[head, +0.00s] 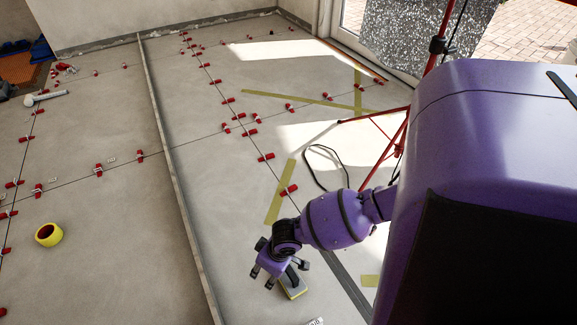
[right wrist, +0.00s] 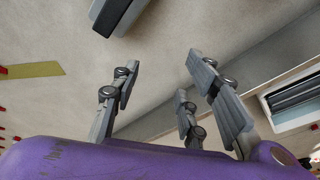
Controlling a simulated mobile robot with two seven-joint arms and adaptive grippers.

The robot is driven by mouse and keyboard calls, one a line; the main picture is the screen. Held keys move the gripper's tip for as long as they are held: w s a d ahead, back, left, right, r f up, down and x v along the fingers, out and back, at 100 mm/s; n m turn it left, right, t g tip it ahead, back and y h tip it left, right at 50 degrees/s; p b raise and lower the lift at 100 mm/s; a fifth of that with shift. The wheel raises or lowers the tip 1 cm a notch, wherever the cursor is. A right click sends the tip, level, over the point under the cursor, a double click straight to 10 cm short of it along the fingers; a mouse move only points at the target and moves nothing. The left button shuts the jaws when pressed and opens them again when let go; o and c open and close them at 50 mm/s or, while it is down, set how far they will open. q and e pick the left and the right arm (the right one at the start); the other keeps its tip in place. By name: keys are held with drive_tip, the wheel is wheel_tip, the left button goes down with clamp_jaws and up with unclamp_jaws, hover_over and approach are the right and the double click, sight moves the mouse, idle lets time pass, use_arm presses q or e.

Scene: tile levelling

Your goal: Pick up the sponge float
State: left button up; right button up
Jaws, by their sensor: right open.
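The sponge float (head: 293,287) lies on the tiled floor at the bottom centre of the head view, a small block with a grey top and a yellowish edge. My right gripper (head: 284,274) is just above and beside it, partly covering it. In the right wrist view the gripper's fingers (right wrist: 163,68) are spread apart with nothing between them. A grey block with a dark end, which looks like part of the float (right wrist: 120,12), shows at the top edge there, beyond the fingertips and cut off by the frame. My left gripper is in neither view.
Red levelling clips (head: 266,157) line the tile joints. A long metal strip (head: 168,160) runs along the floor at left. A yellow tape roll (head: 49,235) and a white-headed mallet (head: 45,97) lie further left. A red tripod (head: 385,150) stands behind my right arm.

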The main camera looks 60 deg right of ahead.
sight(290, 270)
drive_tip(key=s+d+m+g, duration=0.1)
drive_tip(key=d, duration=0.1)
drive_tip(key=s+d+f+m, duration=0.1)
drive_tip(key=s+d+m, duration=0.1)
drive_tip(key=s+d+m+g+h, duration=0.1)
drive_tip(key=d+m, duration=0.1)
drive_tip(key=d, duration=0.1)
drive_tip(key=shift+s+f+g, duration=0.15)
drive_tip(key=shift+f+g, duration=0.15)
drive_tip(key=shift+f, duration=0.05)
drive_tip(key=shift+s+m, duration=0.1)
drive_tip(key=shift+m, duration=0.2)
wheel_tip(290, 270, down, 3)
drive_tip(key=shift+a+r+b, duration=0.1)
drive_tip(key=shift+r+b, duration=0.05)
drive_tip(key=shift+b, duration=0.6)
drive_tip(key=f+b, duration=0.2)
drive_tip(key=f, duration=0.1)
drive_tip(key=f+b, duration=0.1)
drive_tip(key=f, duration=0.1)
drive_tip(key=shift+w+a+b, duration=0.3)
drive_tip(key=shift+b, duration=0.05)
drive_tip(key=shift+f, duration=0.15)
drive_tip(key=c, duration=1)
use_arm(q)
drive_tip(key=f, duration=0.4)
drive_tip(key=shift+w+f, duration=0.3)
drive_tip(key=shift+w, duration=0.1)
use_arm(e)
clamp_jaws()
